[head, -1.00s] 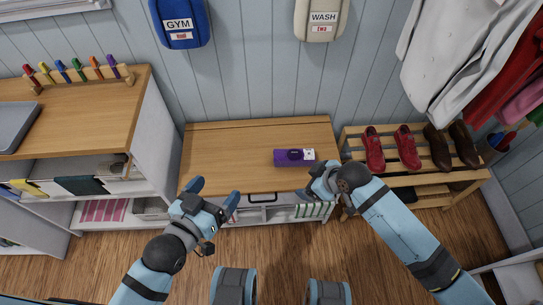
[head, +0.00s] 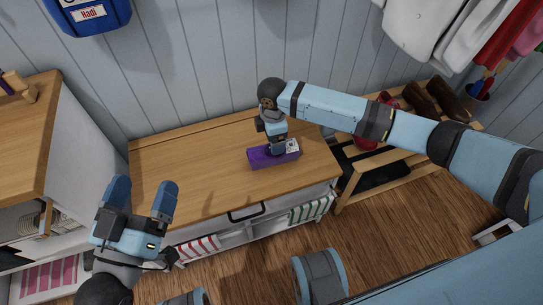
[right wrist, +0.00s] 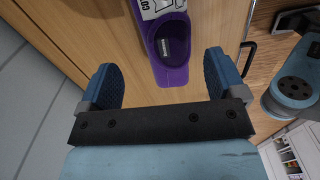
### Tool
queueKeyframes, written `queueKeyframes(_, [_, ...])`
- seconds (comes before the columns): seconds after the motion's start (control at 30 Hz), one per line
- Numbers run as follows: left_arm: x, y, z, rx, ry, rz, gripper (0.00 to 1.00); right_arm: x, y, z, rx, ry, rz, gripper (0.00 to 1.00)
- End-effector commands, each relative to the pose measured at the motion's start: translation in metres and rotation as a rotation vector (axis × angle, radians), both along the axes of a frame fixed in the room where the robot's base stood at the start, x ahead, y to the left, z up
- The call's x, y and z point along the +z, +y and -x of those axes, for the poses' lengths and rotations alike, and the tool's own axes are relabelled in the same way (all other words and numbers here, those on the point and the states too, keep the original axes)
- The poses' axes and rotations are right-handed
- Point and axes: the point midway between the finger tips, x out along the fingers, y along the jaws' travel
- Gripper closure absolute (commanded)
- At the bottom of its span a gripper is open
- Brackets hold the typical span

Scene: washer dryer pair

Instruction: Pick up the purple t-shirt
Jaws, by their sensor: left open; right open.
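In the right wrist view my right gripper (right wrist: 162,64) is open, with a finger either side of the bundle and gaps between. My left gripper (head: 143,188) is open and empty, left of the bench front.
The bench has a drawer handle (head: 246,212) and striped cloths (head: 308,210) below. A shoe rack (head: 400,160) stands to the right, behind my right arm. A wooden-topped cabinet (head: 35,130) stands at the left. The bench top left of the t-shirt is clear.

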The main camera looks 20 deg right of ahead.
Motion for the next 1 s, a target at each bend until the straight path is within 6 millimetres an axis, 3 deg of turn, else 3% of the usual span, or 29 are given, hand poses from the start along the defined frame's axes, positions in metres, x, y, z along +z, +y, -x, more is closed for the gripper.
queueKeyframes(0.1, [-0.012, -0.001, -0.001, -0.007, 0.027, -0.015, 0.11, -0.020, 0.000, 0.000, -0.001, -0.001, -0.001, 0.11])
queueKeyframes(0.27, [-0.017, -0.001, -0.001, -0.014, 0.046, -0.025, 0.11, -0.029, 0.000, 0.000, -0.001, -0.002, 0.000, 0.11])
queueKeyframes(0.6, [-0.059, -0.004, -0.003, -0.052, 0.156, -0.084, 0.11, -0.074, 0.004, 0.007, -0.001, -0.002, 0.000, 0.11])
queueKeyframes(0.9, [-0.061, -0.005, -0.002, -0.059, 0.174, -0.094, 0.11, -0.078, 0.005, 0.007, -0.001, -0.003, -0.001, 0.11])
queueKeyframes(0.93, [-0.061, -0.005, -0.002, -0.058, 0.173, -0.093, 0.11, -0.078, 0.005, 0.007, -0.001, -0.003, -0.001, 0.13])
queueKeyframes(1.0, [-0.061, -0.005, -0.002, -0.058, 0.173, -0.093, 0.11, -0.078, 0.005, 0.007, -0.001, -0.003, -0.001, 0.29])
